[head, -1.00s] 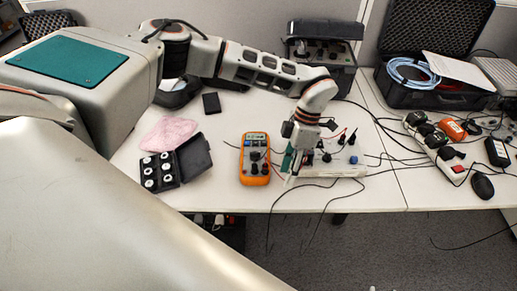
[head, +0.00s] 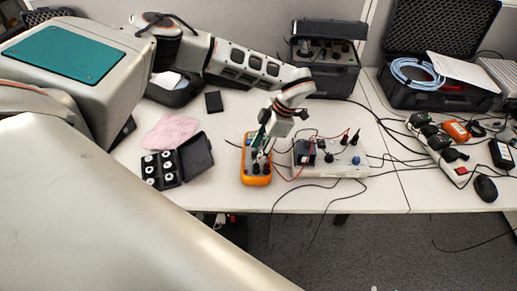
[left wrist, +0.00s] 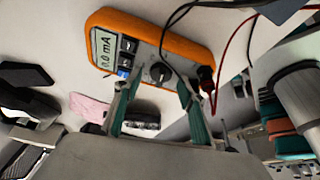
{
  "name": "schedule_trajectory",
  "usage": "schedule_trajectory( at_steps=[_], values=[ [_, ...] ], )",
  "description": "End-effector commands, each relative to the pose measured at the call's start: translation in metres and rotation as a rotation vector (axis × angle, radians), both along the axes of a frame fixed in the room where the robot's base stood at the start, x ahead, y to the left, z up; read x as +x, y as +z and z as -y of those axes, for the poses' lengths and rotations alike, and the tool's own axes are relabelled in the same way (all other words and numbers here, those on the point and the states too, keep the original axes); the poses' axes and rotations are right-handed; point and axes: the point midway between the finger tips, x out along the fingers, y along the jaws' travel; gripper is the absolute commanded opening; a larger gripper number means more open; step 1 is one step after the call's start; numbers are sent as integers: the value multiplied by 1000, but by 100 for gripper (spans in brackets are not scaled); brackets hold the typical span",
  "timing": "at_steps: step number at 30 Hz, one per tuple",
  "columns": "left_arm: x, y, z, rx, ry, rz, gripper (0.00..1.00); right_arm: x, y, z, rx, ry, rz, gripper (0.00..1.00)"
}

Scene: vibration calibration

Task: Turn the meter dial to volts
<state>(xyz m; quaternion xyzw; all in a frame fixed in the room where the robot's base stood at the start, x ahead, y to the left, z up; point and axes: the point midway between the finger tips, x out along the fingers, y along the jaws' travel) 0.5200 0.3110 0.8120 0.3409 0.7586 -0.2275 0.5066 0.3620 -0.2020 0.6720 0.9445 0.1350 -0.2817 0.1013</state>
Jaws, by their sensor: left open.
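The orange meter (head: 257,180) lies on the white table left of the grey box with knobs. In the left wrist view the meter (left wrist: 190,46) shows a display (left wrist: 104,48) reading 0.0 mA, blue and dark buttons beside it, and a dark round dial (left wrist: 160,72). My left gripper (head: 262,152) is over the meter in the head view. In the left wrist view its two green-padded fingers (left wrist: 156,95) are apart, one on each side of the dial. I cannot tell whether they touch it. My right gripper is not in view.
The grey box (head: 325,168) with knobs and leads stands right of the meter. A black case of round weights (head: 176,164) and a pink cloth (head: 170,132) lie to its left. Cables cross the table; a power strip (head: 440,150) lies at right.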

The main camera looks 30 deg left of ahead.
Motion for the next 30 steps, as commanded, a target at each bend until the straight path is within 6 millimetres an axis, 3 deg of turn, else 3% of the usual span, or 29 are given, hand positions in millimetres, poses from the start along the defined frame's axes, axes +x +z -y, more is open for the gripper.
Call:
schedule_trajectory(
  at_steps=[8,12,13,23,30],
  values=[
    [0,-2,0,-1,0,1,41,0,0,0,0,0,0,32],
    [0,-2,0,-1,0,1,4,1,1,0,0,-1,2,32],
    [0,-2,0,-1,0,1,3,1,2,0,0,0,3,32],
    [0,-1,-1,0,29,0,3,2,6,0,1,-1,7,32],
    [0,-1,-1,0,158,0,3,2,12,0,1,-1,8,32]
  ],
)
